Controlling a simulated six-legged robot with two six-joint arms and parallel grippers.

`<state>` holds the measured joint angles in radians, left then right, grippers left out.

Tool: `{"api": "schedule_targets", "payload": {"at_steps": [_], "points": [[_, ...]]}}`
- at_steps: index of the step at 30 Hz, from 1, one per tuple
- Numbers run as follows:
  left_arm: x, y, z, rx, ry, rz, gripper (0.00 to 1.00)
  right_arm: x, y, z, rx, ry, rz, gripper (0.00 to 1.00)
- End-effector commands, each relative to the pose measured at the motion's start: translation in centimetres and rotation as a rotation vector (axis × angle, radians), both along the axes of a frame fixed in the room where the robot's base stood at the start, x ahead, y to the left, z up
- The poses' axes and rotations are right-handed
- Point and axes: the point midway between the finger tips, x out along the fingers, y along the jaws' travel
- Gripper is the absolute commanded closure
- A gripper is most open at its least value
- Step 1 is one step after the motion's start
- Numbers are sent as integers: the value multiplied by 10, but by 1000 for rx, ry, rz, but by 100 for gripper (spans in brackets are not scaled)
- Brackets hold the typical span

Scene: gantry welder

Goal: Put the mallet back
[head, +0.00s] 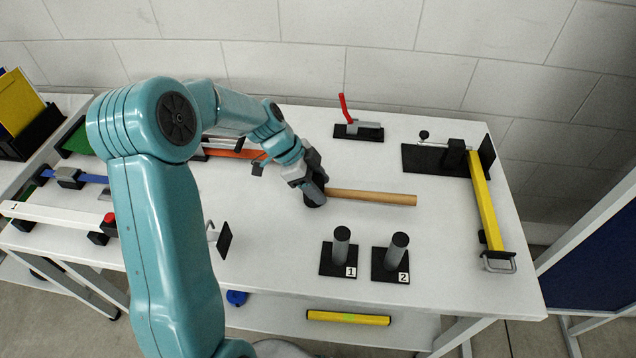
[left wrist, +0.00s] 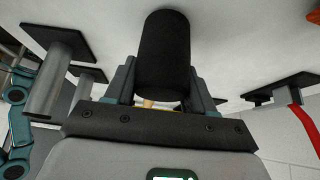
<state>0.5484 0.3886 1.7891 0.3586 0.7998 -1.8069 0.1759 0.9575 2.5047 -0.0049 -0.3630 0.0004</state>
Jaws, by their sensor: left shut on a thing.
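The mallet has a black cylindrical head and a pale wooden handle (head: 372,197). The handle points right, over the white table in the head view. My left gripper (head: 313,190) is shut on the mallet at its head end. In the left wrist view the black head (left wrist: 163,55) fills the space between the fingers (left wrist: 160,88), and a bit of the handle shows below it. The gripper is low over the middle of the table; whether the mallet touches the tabletop I cannot tell. My right gripper is not in view.
Two grey posts on black bases, marked 1 (head: 341,248) and 2 (head: 395,255), stand in front of the handle. A red-handled clamp (head: 357,130) is behind. A yellow bar (head: 486,205) lies in a fixture at right. The white tabletop (head: 440,235) is clear between them.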

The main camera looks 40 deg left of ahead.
Motion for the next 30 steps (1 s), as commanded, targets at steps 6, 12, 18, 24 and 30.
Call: {"api": "schedule_targets", "payload": {"at_steps": [6, 12, 18, 24, 30], "points": [[0, 0, -2, 0, 0, -1, 33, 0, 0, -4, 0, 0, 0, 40], [0, 0, -2, 0, 0, -1, 21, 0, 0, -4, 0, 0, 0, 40], [0, 0, 3, 0, 0, 0, 21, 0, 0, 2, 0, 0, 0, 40], [-10, 17, 31, 4, -6, 4, 21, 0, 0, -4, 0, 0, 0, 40], [-23, 37, 71, 3, -5, 2, 21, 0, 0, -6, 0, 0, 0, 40]]}}
